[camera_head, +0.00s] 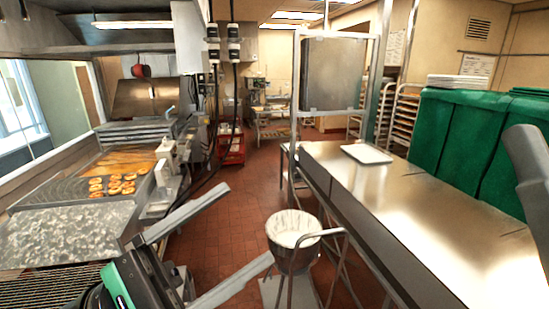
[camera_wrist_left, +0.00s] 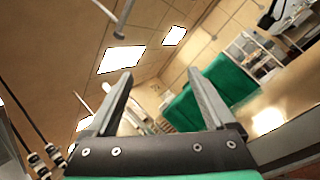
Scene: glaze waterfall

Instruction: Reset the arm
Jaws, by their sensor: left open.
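My left gripper (camera_head: 250,220) comes in at the lower left of the head view, its two grey fingers spread wide with nothing between them. In the left wrist view the fingers (camera_wrist_left: 159,73) are also apart and empty, pointing toward the ceiling and the far wall.
The fryer (camera_head: 62,232) and browned doughnuts (camera_head: 115,186) are at left. A steel counter (camera_head: 420,225) with a white tray (camera_head: 367,153) and green bins (camera_head: 457,135) is at right. The red tiled aisle (camera_head: 232,195) between is mostly clear.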

